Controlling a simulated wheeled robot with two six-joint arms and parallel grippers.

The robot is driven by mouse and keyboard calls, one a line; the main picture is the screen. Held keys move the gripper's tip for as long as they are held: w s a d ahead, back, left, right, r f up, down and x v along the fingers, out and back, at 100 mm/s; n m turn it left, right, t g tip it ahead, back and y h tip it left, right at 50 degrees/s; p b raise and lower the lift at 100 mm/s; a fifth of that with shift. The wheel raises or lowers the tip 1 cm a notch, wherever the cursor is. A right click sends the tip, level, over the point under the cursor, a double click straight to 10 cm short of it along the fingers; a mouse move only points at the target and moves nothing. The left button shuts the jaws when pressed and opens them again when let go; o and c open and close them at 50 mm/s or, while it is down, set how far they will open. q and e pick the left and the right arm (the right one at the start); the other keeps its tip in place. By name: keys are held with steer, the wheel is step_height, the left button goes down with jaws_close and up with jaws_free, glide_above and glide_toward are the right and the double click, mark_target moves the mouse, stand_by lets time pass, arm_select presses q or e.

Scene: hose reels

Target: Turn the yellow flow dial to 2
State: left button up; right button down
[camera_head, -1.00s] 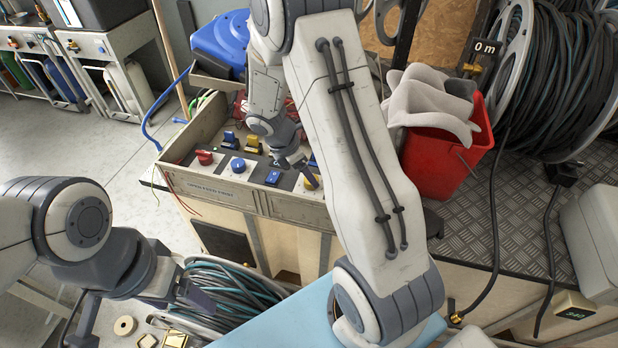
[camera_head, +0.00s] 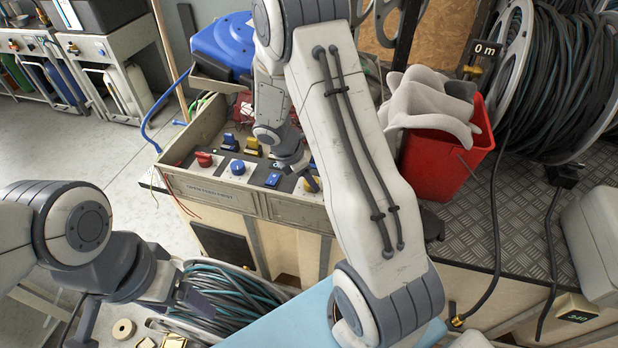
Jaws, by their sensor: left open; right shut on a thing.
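The control panel (camera_head: 205,190) is an open-topped box with coloured knobs and switches. A yellow dial (camera_head: 311,187) sits at its front right, mostly covered by my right gripper (camera_head: 305,176). My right gripper reaches down onto the dial and is shut on it. The dial's pointer and number marks are too small and too covered to read. My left gripper (camera_head: 137,316) hangs open and empty at the lower left, well away from the panel.
A red knob (camera_head: 204,159), a blue knob (camera_head: 238,167), a blue switch (camera_head: 229,142) and a yellow switch (camera_head: 252,146) are close by on the panel. A red bucket (camera_head: 445,165) with grey cloth stands right of my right arm. Coiled hose (camera_head: 235,298) lies below.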

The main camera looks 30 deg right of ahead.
steer(key=m+p, duration=0.1)
steer(key=m+g+p, duration=0.1)
steer(key=m, duration=0.1)
steer(key=shift+w+r+m+p, duration=0.2)
steer(key=shift+m+p, duration=0.1)
steer(key=shift+p, duration=0.1)
steer(key=m+g+p, duration=0.1)
steer(key=m, duration=0.1)
steer(key=shift+d+m+y, duration=0.1)
steer(key=shift+m+y, duration=0.2)
steer(key=shift+m, duration=0.1)
steer(key=m+g+y+p, duration=0.1)
steer(key=m, duration=0.1)
steer(key=shift+f+m, duration=0.1)
steer(key=shift+m, duration=0.2)
steer(key=m+y, duration=0.1)
steer(key=m, duration=0.1)
steer(key=m+p, duration=0.1)
steer(key=m, duration=0.2)
steer(key=shift+w+d+m+g+y, duration=0.1)
steer(key=shift+d+m+g+y, duration=0.1)
steer(key=shift+m+g+y, duration=0.15)
steer(key=m+y, duration=0.1)
steer(key=m, duration=0.1)
steer(key=m+y, duration=0.1)
steer(key=m, duration=0.1)
steer(key=shift+d+m+g+p, duration=0.1)
steer(key=shift+m+g+p, duration=0.15)
steer(key=shift+m+p, duration=0.15)
